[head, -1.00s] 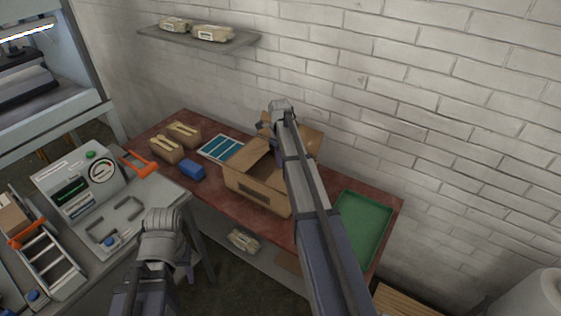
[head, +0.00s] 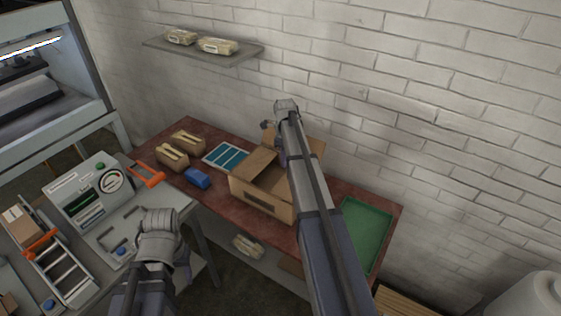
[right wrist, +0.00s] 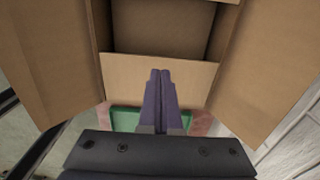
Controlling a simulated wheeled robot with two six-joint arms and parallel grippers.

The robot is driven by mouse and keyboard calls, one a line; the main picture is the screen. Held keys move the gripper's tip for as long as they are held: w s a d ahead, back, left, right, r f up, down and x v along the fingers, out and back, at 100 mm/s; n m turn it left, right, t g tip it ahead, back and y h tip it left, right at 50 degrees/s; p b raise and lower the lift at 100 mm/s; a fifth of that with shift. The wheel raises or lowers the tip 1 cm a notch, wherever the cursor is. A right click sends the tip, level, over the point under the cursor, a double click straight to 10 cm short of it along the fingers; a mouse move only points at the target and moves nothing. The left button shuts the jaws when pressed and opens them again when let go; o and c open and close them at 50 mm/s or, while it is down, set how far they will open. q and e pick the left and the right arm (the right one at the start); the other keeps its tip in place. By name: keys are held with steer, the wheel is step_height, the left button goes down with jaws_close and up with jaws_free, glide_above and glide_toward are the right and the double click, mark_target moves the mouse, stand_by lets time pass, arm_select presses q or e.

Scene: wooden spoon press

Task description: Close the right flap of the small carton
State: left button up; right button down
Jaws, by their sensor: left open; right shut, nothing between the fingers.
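The small brown carton (head: 262,196) stands open-topped on the red-brown table in the head view, partly covered by my right arm. In the right wrist view its inside (right wrist: 165,28) shows, with side flaps standing out left (right wrist: 48,55) and right (right wrist: 268,65). A shorter cardboard panel (right wrist: 125,75) spans between them. My right gripper (right wrist: 160,75) is shut and empty, its fingertips overlapping that panel; I cannot tell if they touch it. In the head view the right gripper (head: 282,158) is over the carton, mostly hidden. My left gripper (head: 185,268) is low at the grey bench, its fingers mostly hidden.
A green tray (head: 366,232) lies right of the carton. A blue block (head: 197,178), a blue-striped sheet (head: 226,157) and brown packages (head: 172,156) lie to its left. A brick wall (head: 400,90) and a shelf (head: 205,52) stand behind.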

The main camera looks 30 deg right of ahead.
steer(key=w+a+r+p, duration=0.3)
steer(key=w+r+p, duration=0.3)
steer(key=r, duration=0.1)
steer(key=shift+a, duration=0.35)
steer(key=s+a+f+n+b, duration=0.1)
steer(key=s+a+n, duration=1.5)
steer(key=a, duration=0.4)
steer(key=s+a+n, duration=0.4)
steer(key=s+n, duration=0.4)
steer(key=s, duration=0.1)
steer(key=s+a+f+n+h+b, duration=0.1)
steer(key=s+a+n, duration=0.4)
steer(key=s+n, duration=0.4)
steer(key=shift+a+f+n+b, duration=0.15)
steer(key=shift+a+n+b, duration=0.1)
steer(key=shift+n+b, duration=0.05)
